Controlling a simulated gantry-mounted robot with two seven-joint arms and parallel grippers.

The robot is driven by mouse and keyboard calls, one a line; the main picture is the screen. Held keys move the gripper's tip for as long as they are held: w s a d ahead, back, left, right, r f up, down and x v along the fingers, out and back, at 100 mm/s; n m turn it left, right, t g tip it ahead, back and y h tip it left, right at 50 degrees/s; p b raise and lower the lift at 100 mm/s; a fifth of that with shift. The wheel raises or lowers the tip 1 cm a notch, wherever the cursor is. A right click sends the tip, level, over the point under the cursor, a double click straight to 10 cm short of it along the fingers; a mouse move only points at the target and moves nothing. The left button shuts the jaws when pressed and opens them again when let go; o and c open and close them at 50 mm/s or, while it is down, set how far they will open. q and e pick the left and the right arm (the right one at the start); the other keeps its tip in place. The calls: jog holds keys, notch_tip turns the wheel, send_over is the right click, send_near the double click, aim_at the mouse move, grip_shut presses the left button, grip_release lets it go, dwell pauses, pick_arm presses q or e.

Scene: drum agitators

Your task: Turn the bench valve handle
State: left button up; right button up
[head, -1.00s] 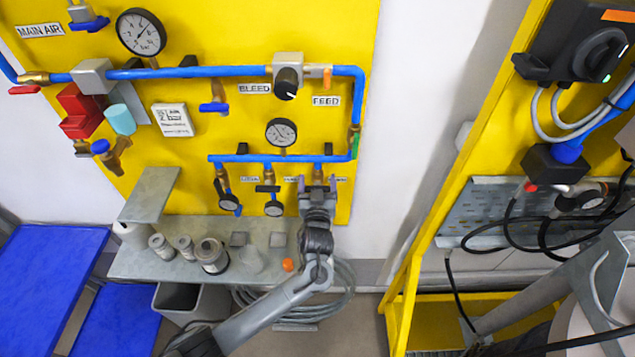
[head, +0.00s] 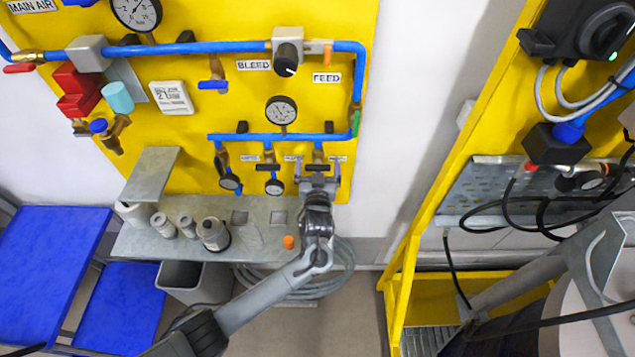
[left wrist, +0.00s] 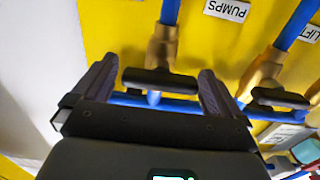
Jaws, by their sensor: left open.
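A short black valve handle (left wrist: 160,82) sits crosswise on a brass valve body (left wrist: 163,45) in the left wrist view. It hangs under the rightmost drop of the lower blue pipe (head: 270,137). My left gripper (head: 318,172) is at this valve and partly hides it in the head view. In the left wrist view my left gripper (left wrist: 158,66) is open, with one finger on each side of the handle. Gaps show beside the handle, so it is not gripped. A label reading PUMPS (left wrist: 228,9) is upside down there. My right gripper is not in view.
A similar black handle (left wrist: 280,97) is close beside my right-hand finger in the wrist view. A small gauge (head: 281,110) is above the lower pipe. A grey shelf (head: 180,243) with cans is below left. A yellow frame (head: 470,150) with cables stands right.

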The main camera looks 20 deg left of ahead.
pick_arm(q)
jog(key=v, duration=0.9)
jog(key=shift+b, duration=0.3)
jog(key=shift+s, duration=0.15)
